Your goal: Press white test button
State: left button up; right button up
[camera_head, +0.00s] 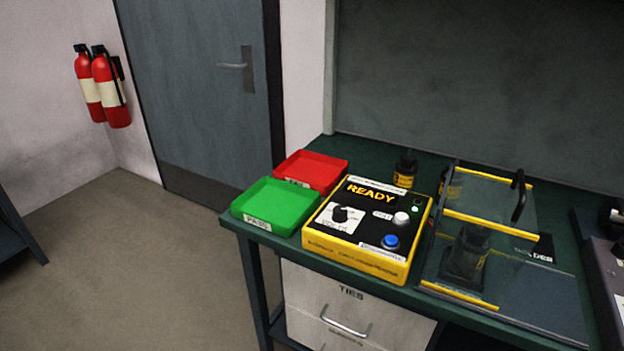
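A yellow and black control box (369,222) stands on the green bench, with its display (371,195) reading READY. The white button (401,218) is on the right half of its top face, with a small label to its left. A blue button (390,242) sits below the white one. A small green light (416,209) shows near the top right. Neither of my grippers is in view.
A green tray (245,212) and a red tray (338,164) sit left of the box. A clear, yellow-edged cover with a black handle (519,195) stands to the right, over a dark pump-like part (466,255). A small black bottle-like part (405,168) stands behind the box.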

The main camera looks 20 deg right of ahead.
aim_at(400, 217)
jog(key=k+z, duration=0.1)
jog(key=z, duration=0.3)
jog(key=k+z, duration=0.1)
jog(key=z, duration=0.25)
jog(key=k+z, duration=0.1)
jog(key=z, duration=0.3)
